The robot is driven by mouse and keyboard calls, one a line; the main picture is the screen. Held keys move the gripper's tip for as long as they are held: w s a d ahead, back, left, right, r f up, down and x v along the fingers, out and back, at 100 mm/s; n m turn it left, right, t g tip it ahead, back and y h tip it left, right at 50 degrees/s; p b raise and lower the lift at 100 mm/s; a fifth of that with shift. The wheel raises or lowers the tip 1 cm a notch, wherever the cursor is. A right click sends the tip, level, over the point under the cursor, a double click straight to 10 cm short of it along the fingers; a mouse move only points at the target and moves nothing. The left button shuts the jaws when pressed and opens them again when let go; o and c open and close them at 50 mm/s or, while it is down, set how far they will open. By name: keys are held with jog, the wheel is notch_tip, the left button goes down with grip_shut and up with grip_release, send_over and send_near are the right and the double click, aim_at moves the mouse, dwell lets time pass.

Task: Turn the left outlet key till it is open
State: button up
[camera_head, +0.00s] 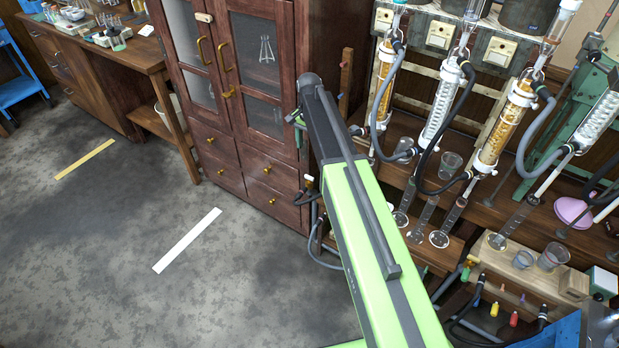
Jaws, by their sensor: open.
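My green and dark arm rises from the bottom middle to its dark far end in front of the wooden cabinet. A small part of my gripper (295,118) shows at the left of that end; it is open, and nothing shows in it. Most of it is hidden behind the arm. At the lower right, small coloured fittings with dark hoses sit low on the bench, among them a yellow one (495,309) and a red one (514,319). A pale fitting (309,182) with dark hoses shows beside the cabinet, left of my arm. I cannot tell which is the left outlet key.
The glass-doored cabinet (252,180) stands behind my arm's end. Several glass condensers (440,103) with hoses hang over the right bench. Glassware and a wooden block (518,261) stand low on the right. The grey floor (110,240) at left is clear, with tape strips.

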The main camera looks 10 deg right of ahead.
aim_at(309, 176)
notch_tip(309, 176, down, 15)
jog(key=b, duration=1.3)
jog(key=shift+r, duration=0.3)
grip_shut()
